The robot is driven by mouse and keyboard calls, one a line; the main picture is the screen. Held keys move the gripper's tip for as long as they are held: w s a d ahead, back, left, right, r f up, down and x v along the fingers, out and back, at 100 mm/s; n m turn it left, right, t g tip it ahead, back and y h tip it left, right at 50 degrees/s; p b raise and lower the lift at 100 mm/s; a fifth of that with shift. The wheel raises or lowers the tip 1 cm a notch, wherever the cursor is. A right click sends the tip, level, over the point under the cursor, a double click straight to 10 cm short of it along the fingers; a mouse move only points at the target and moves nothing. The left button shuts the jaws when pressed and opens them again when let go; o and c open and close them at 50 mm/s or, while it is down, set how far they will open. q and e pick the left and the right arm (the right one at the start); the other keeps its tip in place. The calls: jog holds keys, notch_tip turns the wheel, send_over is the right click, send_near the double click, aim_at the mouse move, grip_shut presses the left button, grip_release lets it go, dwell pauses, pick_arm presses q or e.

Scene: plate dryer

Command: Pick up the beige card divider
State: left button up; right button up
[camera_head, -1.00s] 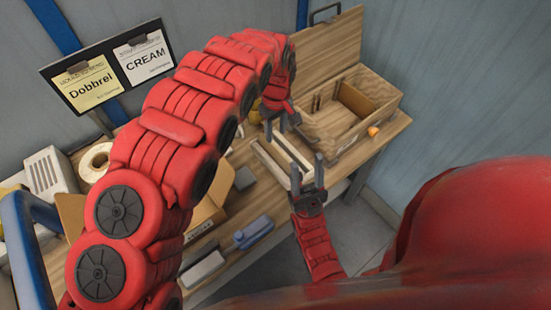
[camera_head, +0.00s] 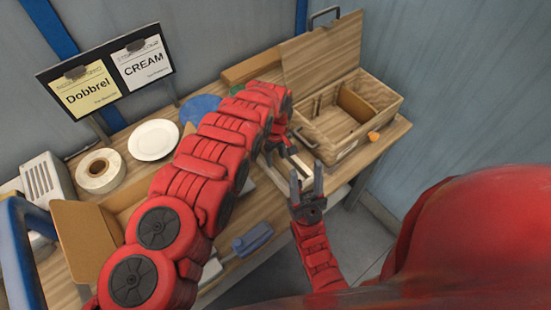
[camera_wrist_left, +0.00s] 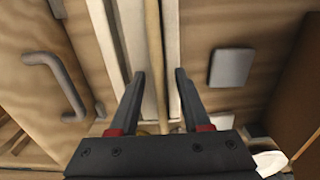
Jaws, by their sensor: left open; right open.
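Pale cream and tan strips run lengthwise between the fingers of my left gripper (camera_wrist_left: 160,80) in the left wrist view. The thin tan strip (camera_wrist_left: 153,50) in the middle looks like the beige card divider, seen edge-on, but I cannot be sure. My left gripper is open, with a finger on each side of it; I cannot tell whether they touch anything. In the head view my left arm partly hides that gripper, and a pale strip (camera_head: 299,164) shows beside it. My right gripper (camera_head: 307,174) is open and empty near the table's front edge.
A wooden box (camera_head: 350,150) with a raised lid stands at the back right, with an orange thing (camera_head: 373,136) beside it.

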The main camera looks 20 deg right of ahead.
pick_arm(q)
jog(key=shift+f, duration=0.5)
grip_shut()
